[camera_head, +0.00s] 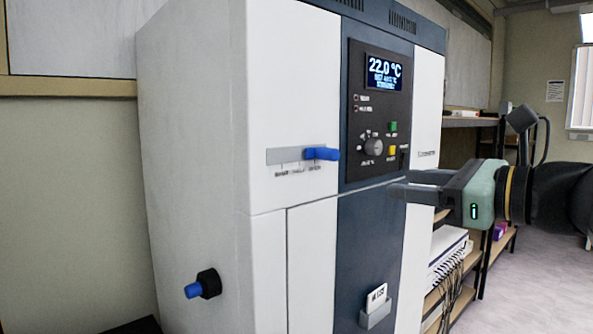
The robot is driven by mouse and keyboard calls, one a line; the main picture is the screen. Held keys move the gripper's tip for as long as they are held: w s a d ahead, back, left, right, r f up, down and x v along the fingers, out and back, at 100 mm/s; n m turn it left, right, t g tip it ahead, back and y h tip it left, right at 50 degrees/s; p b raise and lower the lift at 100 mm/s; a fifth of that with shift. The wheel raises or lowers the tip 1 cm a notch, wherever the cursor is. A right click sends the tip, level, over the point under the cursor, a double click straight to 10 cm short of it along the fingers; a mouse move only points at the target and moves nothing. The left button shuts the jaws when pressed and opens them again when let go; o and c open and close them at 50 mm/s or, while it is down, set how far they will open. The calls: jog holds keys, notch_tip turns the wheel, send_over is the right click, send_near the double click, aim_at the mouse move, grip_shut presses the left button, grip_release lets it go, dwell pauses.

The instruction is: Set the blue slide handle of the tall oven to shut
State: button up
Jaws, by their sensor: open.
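The tall oven (195,130) is a white cabinet with a dark blue centre panel. Its blue slide handle (322,154) sits at the right end of a grey horizontal slide plate (284,155) on the upper white front. Small labels under the plate are too small to read surely. My gripper (396,184) comes in from the right, its fingers pointing left. It is open and empty, to the right of the handle and a little lower, apart from it. The fingers show in front of the dark panel and overlap each other in this view.
The control panel (378,110) has a lit display reading 22.0 °C, a knob (374,147) and coloured buttons. A blue-tipped black knob (205,285) sticks out low on the left. A card holder (376,310) is low on the dark panel. Shelves (470,290) stand behind at right.

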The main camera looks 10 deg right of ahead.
aim_at(336, 154)
jog(key=shift+m+t, duration=0.4)
jog(key=shift+m, duration=0.1)
jog(key=r+p+x, duration=0.1)
jog(key=x, duration=0.4)
jog(key=r+p+x, duration=0.1)
jog(key=x, duration=0.4)
jog(key=r+p+x, duration=0.1)
jog(key=x, duration=0.4)
jog(key=shift+w, duration=0.5)
